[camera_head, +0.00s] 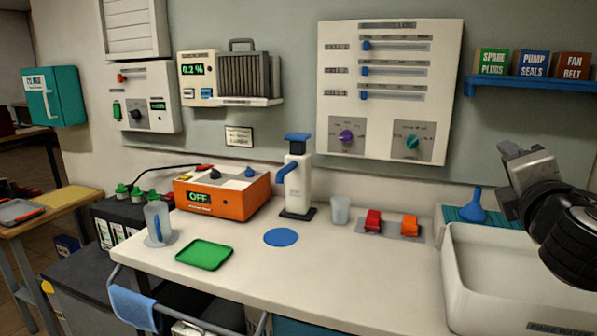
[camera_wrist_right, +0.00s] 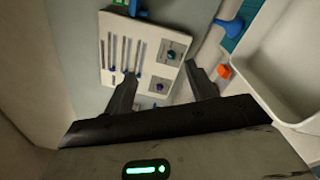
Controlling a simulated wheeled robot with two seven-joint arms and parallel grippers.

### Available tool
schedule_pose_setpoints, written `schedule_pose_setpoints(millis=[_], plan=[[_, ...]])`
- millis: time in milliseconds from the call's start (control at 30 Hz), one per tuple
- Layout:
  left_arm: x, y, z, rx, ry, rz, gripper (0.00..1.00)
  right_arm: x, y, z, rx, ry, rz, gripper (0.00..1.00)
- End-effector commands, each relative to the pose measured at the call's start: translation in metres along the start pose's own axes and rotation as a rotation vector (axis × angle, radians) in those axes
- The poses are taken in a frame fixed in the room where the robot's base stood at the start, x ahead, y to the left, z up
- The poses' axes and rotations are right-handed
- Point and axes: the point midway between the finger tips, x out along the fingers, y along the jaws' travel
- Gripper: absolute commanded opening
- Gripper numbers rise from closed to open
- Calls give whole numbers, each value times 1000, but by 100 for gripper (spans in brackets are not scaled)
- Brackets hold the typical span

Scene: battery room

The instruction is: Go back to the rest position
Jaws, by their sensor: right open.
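My right gripper (camera_head: 524,166) is in the right part of the head view, raised above the white sink basin with its arm coming in from the right. In the right wrist view my right gripper (camera_wrist_right: 163,92) shows two dark fingers spread apart with nothing between them. Beyond the fingers is the white wall panel (camera_wrist_right: 148,50) with sliders and knobs. My left gripper is not in the head view.
The white counter (camera_head: 330,275) holds an orange charger (camera_head: 225,200) reading OFF, a white dispenser (camera_head: 297,185), a green tray (camera_head: 204,254), a clear jug (camera_head: 158,222) and a blue disc (camera_head: 281,237). A blue funnel (camera_head: 473,207) stands behind the sink basin (camera_head: 460,285).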

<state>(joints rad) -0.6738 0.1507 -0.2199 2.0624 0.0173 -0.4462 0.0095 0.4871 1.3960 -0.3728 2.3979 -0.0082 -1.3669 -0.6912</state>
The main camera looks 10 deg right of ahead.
Motion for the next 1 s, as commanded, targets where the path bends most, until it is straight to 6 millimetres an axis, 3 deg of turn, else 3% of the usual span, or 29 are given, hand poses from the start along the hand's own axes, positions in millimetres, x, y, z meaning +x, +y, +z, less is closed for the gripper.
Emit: schedule_pose_setpoints(millis=[367,533,667,800,900,1000], plan=[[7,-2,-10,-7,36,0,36,-6,-74,-102,244,267,-143,56],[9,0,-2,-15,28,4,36,-31,-130,-172,461,425,-285,56],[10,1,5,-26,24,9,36,-75,-188,-240,738,547,-470,56],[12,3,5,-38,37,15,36,-140,-247,-301,1099,590,-704,56],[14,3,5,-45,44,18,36,-189,-281,-330,1362,547,-862,56],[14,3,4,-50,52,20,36,-227,-304,-346,1576,467,-974,56]])
